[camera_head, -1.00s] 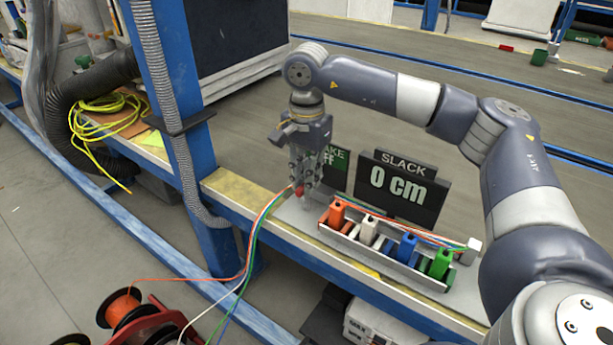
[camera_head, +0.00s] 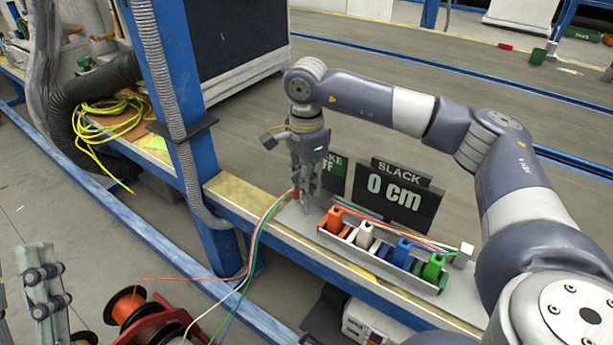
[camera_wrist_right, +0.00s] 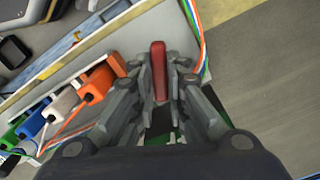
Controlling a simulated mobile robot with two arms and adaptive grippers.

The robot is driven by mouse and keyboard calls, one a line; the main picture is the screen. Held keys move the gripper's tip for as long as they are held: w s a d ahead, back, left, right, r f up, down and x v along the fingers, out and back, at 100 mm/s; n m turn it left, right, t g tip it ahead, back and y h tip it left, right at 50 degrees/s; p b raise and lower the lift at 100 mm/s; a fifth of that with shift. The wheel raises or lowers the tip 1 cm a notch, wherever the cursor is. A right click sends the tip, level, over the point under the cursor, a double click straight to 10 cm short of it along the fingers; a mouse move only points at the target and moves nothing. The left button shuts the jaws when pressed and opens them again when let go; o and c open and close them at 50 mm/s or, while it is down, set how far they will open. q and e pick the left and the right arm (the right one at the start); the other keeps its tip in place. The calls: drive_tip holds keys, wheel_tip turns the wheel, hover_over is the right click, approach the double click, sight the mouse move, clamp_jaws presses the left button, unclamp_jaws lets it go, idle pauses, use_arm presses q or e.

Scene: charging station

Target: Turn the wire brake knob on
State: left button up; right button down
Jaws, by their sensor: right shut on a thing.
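The red brake knob (camera_head: 296,194) stands near the left end of the bench plate, partly hidden by the gripper. In the right wrist view the red knob (camera_wrist_right: 158,72) lies upright between the fingers. My right gripper (camera_head: 307,198) reaches down at it and is shut on it. The brake sign (camera_head: 335,172) behind the gripper is partly covered; "KE" and "FF" can be read. A pale jointed piece (camera_head: 44,292) at the lower left edge looks like part of my left gripper; its fingertips do not show clearly.
A row of orange, white, blue and green clamps in a tray (camera_head: 343,241) stands right of the knob, with coloured wires alongside. The slack sign (camera_head: 398,195) reads 0 cm. A blue post (camera_head: 181,110) rises to the left. A spool (camera_head: 125,305) sits below.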

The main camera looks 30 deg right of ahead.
drive_tip(key=m+p, duration=0.2)
drive_tip(key=m, duration=0.1)
drive_tip(key=shift+r, duration=0.15)
use_arm(q)
drive_tip(key=w+a+f+g+y+p, duration=0.1)
drive_tip(key=w+f+g+y, duration=0.1)
drive_tip(key=f+g, duration=0.5)
drive_tip(key=w+f+g+y+p, duration=0.15)
drive_tip(key=f+g, duration=0.25)
drive_tip(key=f, duration=0.6)
use_arm(e)
drive_tip(key=m, duration=0.3)
drive_tip(key=m+p, duration=0.1)
drive_tip(key=m, duration=0.2)
drive_tip(key=shift+m, duration=0.3)
drive_tip(key=m+p, duration=0.2)
drive_tip(key=m, duration=0.1)
use_arm(q)
drive_tip(key=s+a+f+n+g+y, duration=0.1)
drive_tip(key=s+a+f+g+y, duration=0.2)
drive_tip(key=s+a+f+g, duration=0.3)
drive_tip(key=shift+s+f+g, duration=2.2)
drive_tip(key=shift+s+f, duration=1.6)
drive_tip(key=shift+s, duration=0.35)
use_arm(e)
drive_tip(key=shift+w+m, duration=0.1)
drive_tip(key=shift+m, duration=0.2)
use_arm(q)
drive_tip(key=shift+y, duration=0.25)
